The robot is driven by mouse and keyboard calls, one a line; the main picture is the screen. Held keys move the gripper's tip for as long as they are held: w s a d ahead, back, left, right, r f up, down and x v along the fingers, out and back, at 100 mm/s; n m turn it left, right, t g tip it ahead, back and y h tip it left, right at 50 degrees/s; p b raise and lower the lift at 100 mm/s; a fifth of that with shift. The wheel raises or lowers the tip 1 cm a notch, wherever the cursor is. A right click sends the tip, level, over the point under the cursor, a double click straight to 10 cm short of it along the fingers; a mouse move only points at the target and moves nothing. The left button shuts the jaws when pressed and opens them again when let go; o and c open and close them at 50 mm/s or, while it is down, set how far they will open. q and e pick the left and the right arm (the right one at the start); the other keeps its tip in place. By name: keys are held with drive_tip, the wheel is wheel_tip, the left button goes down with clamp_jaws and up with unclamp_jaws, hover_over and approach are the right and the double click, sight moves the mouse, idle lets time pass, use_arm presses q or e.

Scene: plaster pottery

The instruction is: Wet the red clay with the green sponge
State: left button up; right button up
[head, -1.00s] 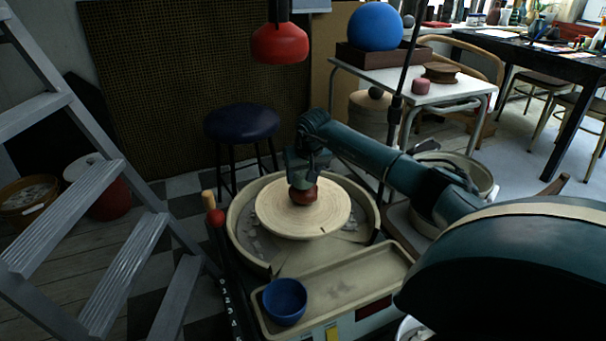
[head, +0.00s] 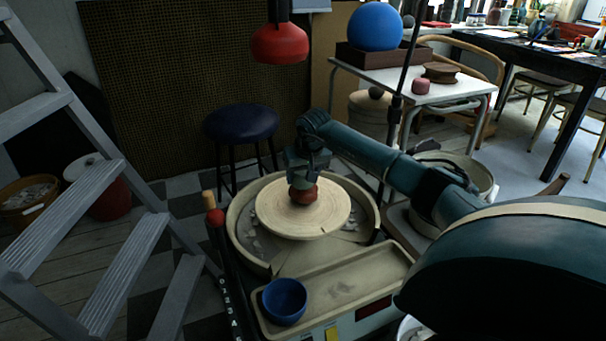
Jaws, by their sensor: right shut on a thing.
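The red clay (head: 304,196) is a small reddish-brown lump on the middle of the round, pale wheel head (head: 325,222). My right gripper (head: 302,182) reaches in from the right and points down right over the clay. It is shut on a small dark-green piece, which I take to be the green sponge. The fingers largely hide this piece and it blends with their teal colour. It is at the top of the clay; whether it touches cannot be told for sure. My left gripper is not in view.
A blue bowl (head: 285,301) stands on the left end of the wheel's beige tray (head: 345,287). A basin rim (head: 240,235) surrounds the wheel head. A red lamp (head: 280,44) hangs behind. A dark stool (head: 241,123) and a grey ladder (head: 75,204) stand at the left.

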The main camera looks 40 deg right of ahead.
drive_tip(key=shift+f, duration=0.15)
drive_tip(key=shift+r+p, duration=0.35)
drive_tip(key=shift+r, duration=0.1)
drive_tip(key=shift+r+p, duration=0.6)
drive_tip(key=shift+r, duration=0.5)
drive_tip(key=shift+r+p, duration=0.35)
drive_tip(key=shift+p, duration=0.2)
wheel_tip(320, 180, up, 3)
drive_tip(key=p, duration=0.2)
drive_tip(key=shift+r+p, duration=0.15)
drive_tip(key=shift+p, duration=0.25)
drive_tip(key=shift+r+p, duration=0.4)
drive_tip(key=shift+r, duration=0.15)
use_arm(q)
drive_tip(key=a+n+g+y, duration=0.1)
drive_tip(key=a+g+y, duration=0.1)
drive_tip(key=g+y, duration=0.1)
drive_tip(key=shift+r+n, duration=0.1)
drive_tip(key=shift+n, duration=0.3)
